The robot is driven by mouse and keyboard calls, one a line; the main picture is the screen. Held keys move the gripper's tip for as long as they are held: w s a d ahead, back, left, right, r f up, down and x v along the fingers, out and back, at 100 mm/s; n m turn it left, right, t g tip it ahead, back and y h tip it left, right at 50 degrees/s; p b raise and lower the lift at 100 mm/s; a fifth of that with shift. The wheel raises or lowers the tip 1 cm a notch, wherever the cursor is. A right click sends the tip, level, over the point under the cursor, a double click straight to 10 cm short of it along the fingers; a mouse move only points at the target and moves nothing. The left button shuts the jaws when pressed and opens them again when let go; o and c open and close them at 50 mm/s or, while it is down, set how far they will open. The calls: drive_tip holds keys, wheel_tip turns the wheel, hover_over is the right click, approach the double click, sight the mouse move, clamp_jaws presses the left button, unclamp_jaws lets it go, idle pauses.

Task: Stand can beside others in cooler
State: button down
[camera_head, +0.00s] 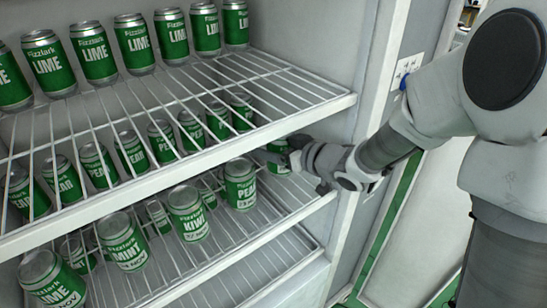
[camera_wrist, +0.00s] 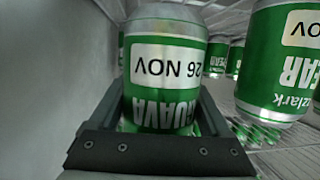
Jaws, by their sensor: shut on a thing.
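My gripper (camera_head: 288,157) reaches into the cooler from the right, below the upper rack. It is shut on a green can (camera_head: 277,149), partly hidden by the gripper and shelf edge. In the wrist view the gripper (camera_wrist: 160,118) has a finger on each side of this can (camera_wrist: 165,75), whose label reads GUAVA and 26 NOV. Left of it, a pear can (camera_head: 240,185) stands at the front of the lower rack, apart from it; it also shows in the wrist view (camera_wrist: 280,65). Farther left are a kiwi can (camera_head: 188,213), mint can (camera_head: 123,241) and lime can (camera_head: 50,278).
The upper wire shelf (camera_head: 290,85) carries a row of lime cans (camera_head: 133,43) and its front rail lies just above my gripper. More cans stand farther back on the lower rack. The cooler's side wall (camera_wrist: 45,70) is close beside the held can.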

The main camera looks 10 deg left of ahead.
wheel_tip(320, 180, down, 3)
drive_tip(key=shift+f+b, duration=0.2)
drive_tip(key=shift+b, duration=0.1)
drive_tip(key=shift+f, duration=0.15)
drive_tip(key=shift+f, duration=0.15)
unclamp_jaws()
drive_tip(key=shift+d, duration=0.1)
